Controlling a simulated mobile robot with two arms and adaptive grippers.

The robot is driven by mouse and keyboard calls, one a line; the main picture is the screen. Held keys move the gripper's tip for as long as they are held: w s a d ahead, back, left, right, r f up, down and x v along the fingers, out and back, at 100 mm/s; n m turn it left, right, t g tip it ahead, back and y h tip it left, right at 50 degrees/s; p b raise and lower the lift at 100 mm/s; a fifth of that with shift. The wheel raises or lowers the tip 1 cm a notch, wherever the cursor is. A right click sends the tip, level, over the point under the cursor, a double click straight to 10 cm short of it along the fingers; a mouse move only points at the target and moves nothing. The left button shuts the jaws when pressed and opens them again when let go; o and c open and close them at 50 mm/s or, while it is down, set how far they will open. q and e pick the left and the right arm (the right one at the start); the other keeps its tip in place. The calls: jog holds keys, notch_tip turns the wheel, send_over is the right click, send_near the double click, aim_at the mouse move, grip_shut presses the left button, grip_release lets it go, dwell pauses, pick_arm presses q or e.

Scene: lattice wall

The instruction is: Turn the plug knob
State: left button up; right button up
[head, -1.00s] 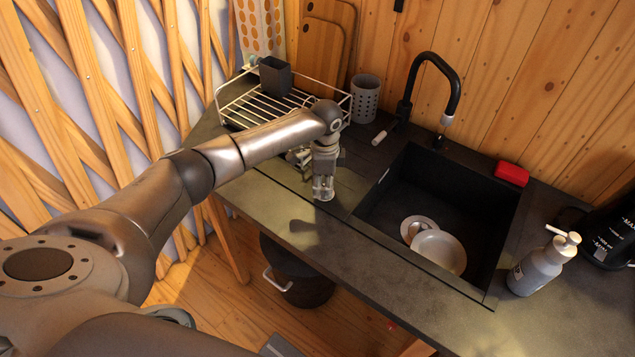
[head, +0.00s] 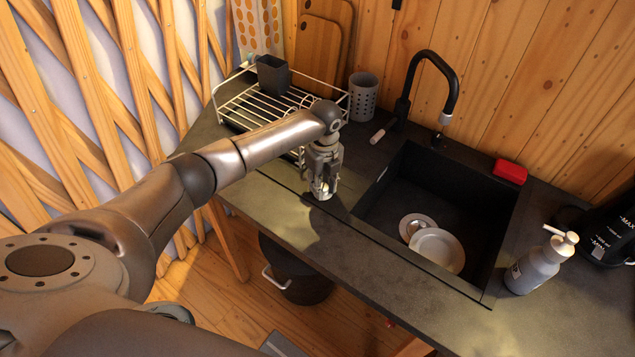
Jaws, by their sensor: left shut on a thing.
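My left gripper (head: 323,190) points down at the dark countertop, left of the sink. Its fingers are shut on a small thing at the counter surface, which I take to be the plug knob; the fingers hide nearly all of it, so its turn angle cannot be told. The black sink (head: 456,197) lies to the right of the gripper. My right gripper is not in view.
A white wire dish rack (head: 232,108) with a dark cup stands behind my left arm. A black faucet (head: 457,90), a perforated cup (head: 363,97) and a red sponge (head: 510,172) line the back. A soap bottle (head: 539,265) stands right. The counter's front strip is clear.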

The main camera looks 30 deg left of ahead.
pick_arm(q)
jog(key=m, duration=0.4)
jog(key=shift+s+d+f+m, duration=0.2)
jog(key=shift+s+f+m, duration=0.1)
jog(key=shift+m, duration=0.1)
dwell(0.4)
jog(key=o, duration=1)
jog(key=shift+a+r, duration=0.15)
jog(key=shift+r, duration=0.2)
